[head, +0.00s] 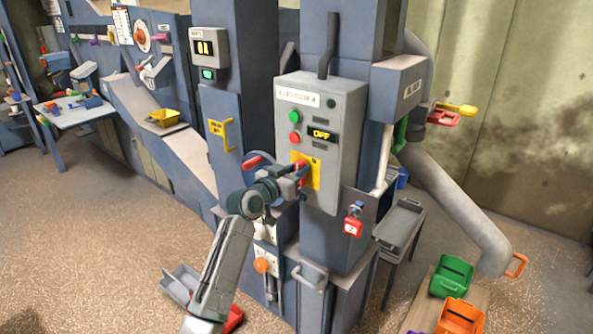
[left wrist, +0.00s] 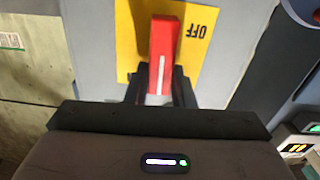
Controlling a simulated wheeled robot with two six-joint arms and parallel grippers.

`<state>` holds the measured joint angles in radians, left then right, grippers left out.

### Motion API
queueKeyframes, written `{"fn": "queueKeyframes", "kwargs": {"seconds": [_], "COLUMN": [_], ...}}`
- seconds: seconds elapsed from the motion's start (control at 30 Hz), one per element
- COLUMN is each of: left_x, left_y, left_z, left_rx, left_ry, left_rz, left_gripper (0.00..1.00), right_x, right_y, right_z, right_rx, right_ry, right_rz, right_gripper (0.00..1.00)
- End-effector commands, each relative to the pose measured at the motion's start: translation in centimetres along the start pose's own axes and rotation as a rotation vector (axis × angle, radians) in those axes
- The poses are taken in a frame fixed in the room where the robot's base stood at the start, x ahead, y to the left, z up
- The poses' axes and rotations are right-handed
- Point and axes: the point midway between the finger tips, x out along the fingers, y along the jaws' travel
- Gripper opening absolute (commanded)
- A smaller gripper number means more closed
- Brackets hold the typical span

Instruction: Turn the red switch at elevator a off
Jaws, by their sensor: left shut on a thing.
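The control box labelled for elevator A (head: 345,115) is on the front of a blue column, with a green and a red button and a small display that reads OFF. Below them is a yellow plate (head: 315,180) carrying the red switch (head: 302,170). In the left wrist view the red switch (left wrist: 165,45) is a red handle with a white line, in front of the yellow plate (left wrist: 195,65) marked OFF. My left gripper (head: 298,178) is at the plate, its dark fingers (left wrist: 160,90) shut on the red handle. The right gripper is not in view.
A red padlock-like tag (head: 353,222) hangs below the box at right. A grey tray (head: 400,225) stands right of the column. Green (head: 451,277) and orange (head: 460,316) buckets sit at lower right. A yellow bucket (head: 163,118) is on the chute at left.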

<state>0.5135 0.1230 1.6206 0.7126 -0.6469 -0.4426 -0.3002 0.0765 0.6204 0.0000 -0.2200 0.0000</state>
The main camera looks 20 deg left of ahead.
Motion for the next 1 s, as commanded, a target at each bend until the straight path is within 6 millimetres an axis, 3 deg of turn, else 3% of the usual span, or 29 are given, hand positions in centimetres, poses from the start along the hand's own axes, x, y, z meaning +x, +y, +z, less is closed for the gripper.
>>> {"fn": "queueKeyframes", "kwargs": {"seconds": [0.27, 1.0], "left_x": [0.0, 0.0], "left_y": [-0.4, -1.5], "left_z": [0.0, 0.6], "left_rx": [-0.173, -0.875], "left_ry": [-0.004, -0.004], "left_rz": [0.001, 0.000], "left_gripper": [0.00, 0.00], "right_x": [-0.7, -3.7], "right_y": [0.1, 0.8], "right_z": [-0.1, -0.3], "right_rx": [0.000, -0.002], "right_ry": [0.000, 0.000], "right_rz": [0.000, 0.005], "right_gripper": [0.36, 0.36]}}
